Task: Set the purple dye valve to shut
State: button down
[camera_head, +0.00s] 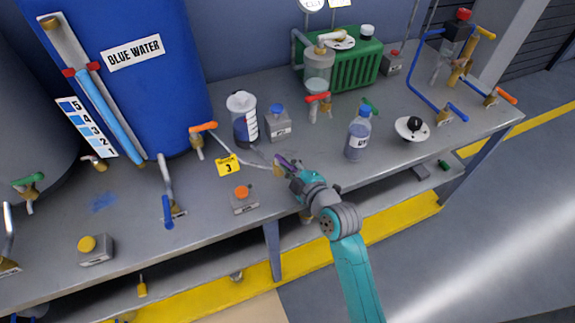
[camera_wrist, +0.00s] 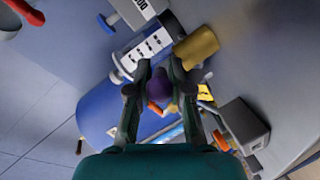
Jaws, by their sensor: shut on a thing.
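The purple dye valve has a purple handle (camera_head: 284,160) on a brass body (camera_head: 278,170), near the front edge of the grey bench. My teal gripper (camera_head: 294,172) is at this handle. In the wrist view, the purple handle (camera_wrist: 160,86) sits between the two dark fingers of my gripper (camera_wrist: 160,92), which is shut on it. The brass body (camera_wrist: 196,47) shows beyond the fingers at the upper right. Much of the handle is hidden by the fingers, so its exact angle is hard to tell.
A grey box with an orange cap (camera_head: 243,198) stands left of my gripper. A clear bottle (camera_head: 358,134) stands to the right.

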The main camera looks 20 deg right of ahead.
jog(key=n+y, duration=0.1)
jog(key=y, duration=0.1)
jog(key=d+n+g+y, duration=0.1)
jog(key=n+y, duration=0.1)
jog(key=w+n+g+y, duration=0.1)
jog(key=y, duration=0.1)
jog(key=shift+w+d+n, duration=0.1)
jog(key=shift+d+n, duration=0.25)
jog(key=shift+n, duration=0.05)
jog(key=shift+w+d+n+g+y, duration=0.1)
jog(key=shift+w+n+g+y, duration=0.15)
jog(key=shift+n+g+y, duration=0.55)
jog(key=shift+w+d+n+g+y, duration=0.1)
jog(key=shift+w+n+g+y, duration=0.1)
jog(key=shift+n+g+y, duration=0.6)
jog(key=shift+w+d+n+g+y, duration=0.1)
jog(key=shift+w+n+g+y, duration=0.15)
jog(key=shift+n+g+y, duration=0.55)
jog(key=c, duration=1.1)
grip_release()
jog(key=shift+w, duration=0.1)
notch_tip(320, 180, up, 10)
